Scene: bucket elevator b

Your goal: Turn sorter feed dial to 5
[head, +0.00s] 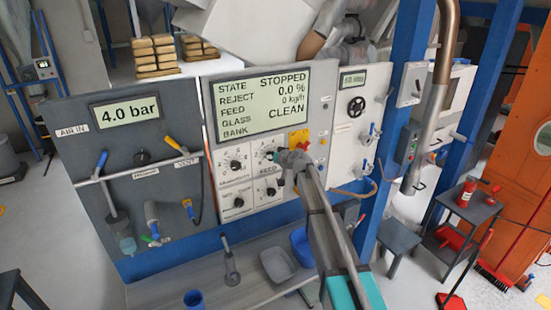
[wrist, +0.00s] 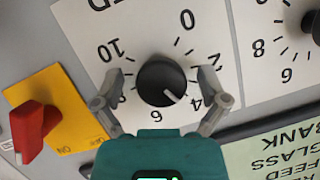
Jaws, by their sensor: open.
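The feed dial is a round black knob (wrist: 160,76) on a white plate in the wrist view, where the scale appears upside down. Its white pointer mark points down and right, between 4 and 6, nearer the 4. My gripper (wrist: 161,80) is open, one finger left of the knob and one right, with visible gaps on both sides. In the head view my gripper (head: 297,160) is at the dial panel and hides part of it. The display (head: 263,103) reads STOPPED, reject 0.0 %, feed 0 kg/h, glass bank CLEAN.
A red switch (wrist: 34,128) on a yellow plate lies left of the dial in the wrist view. Another black knob (wrist: 314,25) is at the right edge. Below the panel, a grey tray (head: 277,265) and a blue cup (head: 194,299) stand on the bench.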

